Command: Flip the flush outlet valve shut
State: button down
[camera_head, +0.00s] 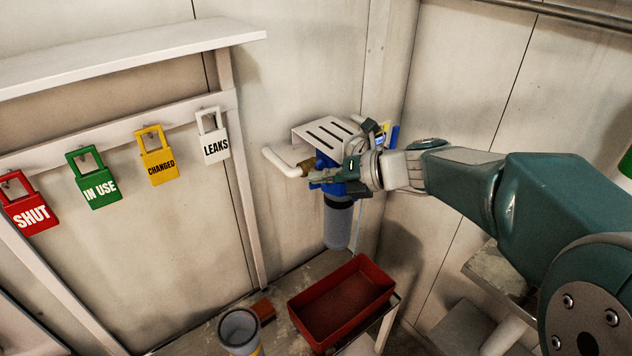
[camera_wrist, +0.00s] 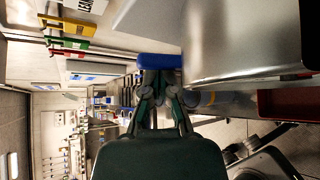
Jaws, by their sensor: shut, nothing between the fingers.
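A filter unit hangs under a slotted white bracket (camera_head: 326,131), with a blue head (camera_head: 327,160) and a grey bowl (camera_head: 338,222) below. A white pipe (camera_head: 281,162) with a brass fitting (camera_head: 307,165) joins it on the left. My gripper (camera_head: 318,178) is shut and empty, in front of the blue head. In the wrist view, my gripper's fingertips (camera_wrist: 158,78) are close to a blue bar (camera_wrist: 160,61); I cannot tell if they touch. A blue upright piece (camera_head: 394,137) shows behind my wrist. I cannot tell which blue part is the flush outlet valve's lever.
A red tray (camera_head: 342,327) and a grey cup (camera_head: 239,329) stand on the bench below. Several coloured tags, including a red SHUT tag (camera_head: 30,213) and a white LEAKS tag (camera_head: 213,146), hang on the left rail. Walls close in behind the filter and at the right.

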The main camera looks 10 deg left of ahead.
jog(key=shift+w+d+r, duration=0.1)
jog(key=shift+w, duration=0.05)
jog(key=shift+r, duration=0.1)
jog(key=shift+r, duration=0.7)
jog(key=shift+f, duration=0.1)
